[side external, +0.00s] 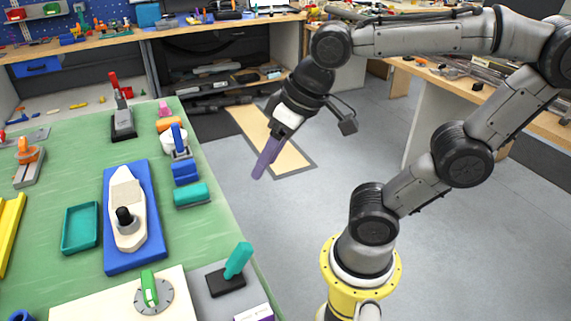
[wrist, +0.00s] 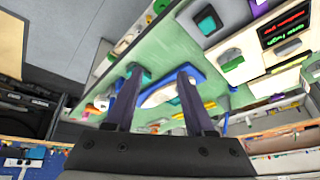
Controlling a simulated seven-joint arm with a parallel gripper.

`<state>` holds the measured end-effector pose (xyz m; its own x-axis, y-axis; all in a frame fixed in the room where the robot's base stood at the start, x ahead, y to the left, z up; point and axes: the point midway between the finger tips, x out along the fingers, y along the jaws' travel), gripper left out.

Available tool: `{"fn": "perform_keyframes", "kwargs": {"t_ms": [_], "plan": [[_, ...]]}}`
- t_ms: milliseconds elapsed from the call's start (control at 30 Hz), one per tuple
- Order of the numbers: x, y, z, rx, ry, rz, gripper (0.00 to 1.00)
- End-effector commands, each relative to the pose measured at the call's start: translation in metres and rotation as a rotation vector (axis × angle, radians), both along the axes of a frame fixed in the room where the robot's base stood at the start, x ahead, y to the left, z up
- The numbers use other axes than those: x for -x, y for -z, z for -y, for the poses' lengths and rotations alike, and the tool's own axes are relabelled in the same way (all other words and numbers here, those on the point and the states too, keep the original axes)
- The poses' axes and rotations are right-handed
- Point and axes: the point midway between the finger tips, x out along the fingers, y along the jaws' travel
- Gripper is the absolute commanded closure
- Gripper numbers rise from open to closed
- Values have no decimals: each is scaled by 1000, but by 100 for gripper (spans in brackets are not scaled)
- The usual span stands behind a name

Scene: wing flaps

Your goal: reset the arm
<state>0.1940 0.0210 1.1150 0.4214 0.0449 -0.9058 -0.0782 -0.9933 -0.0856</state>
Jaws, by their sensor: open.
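My gripper (side external: 266,160) is raised over the floor, to the right of the green table, with its purple fingers pointing down and left. In the wrist view, the two fingers (wrist: 159,75) are apart with nothing between their tips. My gripper touches nothing that I can see. The green work table (side external: 60,150) fills the left of the side view and also shows beyond the fingers in the wrist view (wrist: 125,62).
A blue board with a white boat-shaped part (side external: 128,240) lies on the table. Nearby are a teal tray (side external: 80,228), a teal block (side external: 191,194) and a teal lever on a dark base (side external: 238,260). Workbenches (side external: 200,32) stand behind. The floor around my gripper is clear.

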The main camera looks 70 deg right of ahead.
Motion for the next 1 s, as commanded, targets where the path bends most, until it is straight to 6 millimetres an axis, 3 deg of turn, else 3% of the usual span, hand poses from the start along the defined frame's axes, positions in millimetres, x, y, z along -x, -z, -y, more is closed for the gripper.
{"fn": "perform_keyframes", "kwargs": {"t_ms": [100, 233, 1000], "plan": [[21, 15, 15, 54, -41, 42, 46], [29, 22, 21, 84, -69, 60, 46], [30, 23, 21, 88, -76, 58, 46]]}}
